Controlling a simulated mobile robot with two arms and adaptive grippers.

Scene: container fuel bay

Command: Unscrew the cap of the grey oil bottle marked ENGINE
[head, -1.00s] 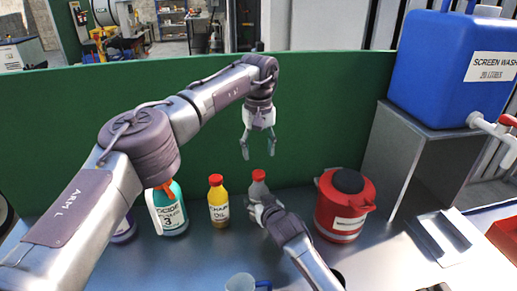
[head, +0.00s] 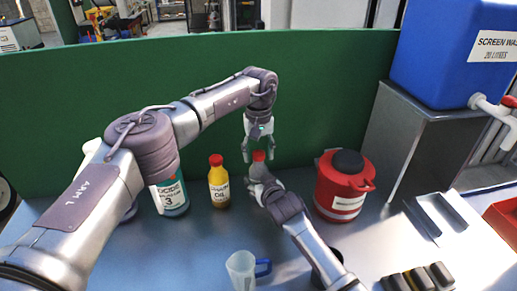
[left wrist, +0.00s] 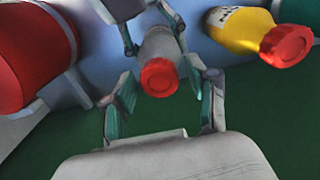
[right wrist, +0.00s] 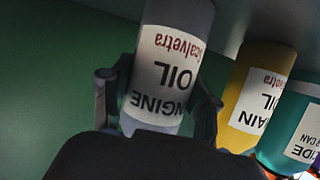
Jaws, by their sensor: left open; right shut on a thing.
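The grey oil bottle (right wrist: 165,70) reads ENGINE OIL on its white label in the right wrist view. It stands upright on the bench with its red cap (head: 258,155) on. My right gripper (right wrist: 158,105) is shut around the bottle's body, one finger on each side. In the head view my right gripper (head: 262,180) hides most of the bottle. My left gripper (head: 259,150) is open, pointing down just above the cap. In the left wrist view the cap (left wrist: 159,77) lies between the spread fingers of the left gripper (left wrist: 164,100), seemingly apart from both.
A yellow chain oil bottle (head: 219,182) with a red cap stands left of the grey one. A teal bottle (head: 170,195) is farther left. A red container (head: 343,185) stands close on the right. A clear jug (head: 241,268) is in front. A green panel (head: 200,80) stands behind.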

